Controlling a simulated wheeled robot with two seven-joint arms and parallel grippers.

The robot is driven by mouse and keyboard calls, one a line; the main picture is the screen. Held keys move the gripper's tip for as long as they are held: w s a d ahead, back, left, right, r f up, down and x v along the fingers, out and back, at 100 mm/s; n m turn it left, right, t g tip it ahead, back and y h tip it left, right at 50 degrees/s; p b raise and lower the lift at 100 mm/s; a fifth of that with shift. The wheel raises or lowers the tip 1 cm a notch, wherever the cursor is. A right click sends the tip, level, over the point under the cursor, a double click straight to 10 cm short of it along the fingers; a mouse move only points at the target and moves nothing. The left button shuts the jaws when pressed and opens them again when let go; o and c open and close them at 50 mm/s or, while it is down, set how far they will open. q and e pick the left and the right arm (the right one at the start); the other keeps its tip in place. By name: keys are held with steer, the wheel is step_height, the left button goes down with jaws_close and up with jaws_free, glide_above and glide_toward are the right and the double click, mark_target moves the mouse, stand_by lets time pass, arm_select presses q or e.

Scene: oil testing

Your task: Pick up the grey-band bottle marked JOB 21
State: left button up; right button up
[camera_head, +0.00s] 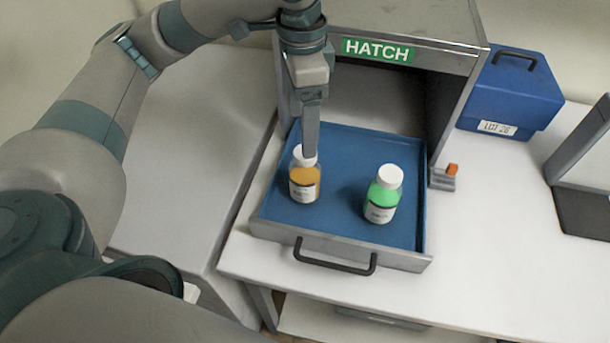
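Two bottles with white caps stand upright on the blue floor of a pulled-out drawer tray (330,245) at the hatch. The left one, an orange bottle (304,182), has a pale label with small dark print. The right one, a green bottle (381,196), has a label with a dark upper edge. The print and band colours are too small to read, so I cannot tell which is JOB 21. My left gripper (310,150) points down at the orange bottle's cap and partly covers it. Its fingers overlap edge-on, so its opening is hidden. My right gripper is out of view.
The hatch housing (440,110) with a green HATCH sign (377,50) stands behind the tray. An orange switch (452,170) is on its right. A blue case (510,92) stands at the back right. The white table (490,230) is clear at front right.

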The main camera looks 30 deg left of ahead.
mark_target(305, 177)
arm_select(q)
step_height(305, 177, down, 11)
steer(key=shift+d+f+p, duration=0.1)
steer(key=shift+p, duration=0.45)
steer(key=shift+s, duration=0.1)
steer(key=shift+d+f, duration=0.1)
steer(key=shift+f, duration=0.3)
steer(key=f, duration=0.1)
steer(key=f+p, duration=0.1)
steer(key=f, duration=0.1)
steer(key=shift+s+d, duration=0.2)
steer(key=shift+d, duration=0.05)
steer(key=shift+f, duration=0.7)
steer(key=shift+c, duration=0.6)
steer(key=c, duration=1.4)
steer(key=shift+o, duration=0.2)
steer(key=shift+w+r, duration=0.1)
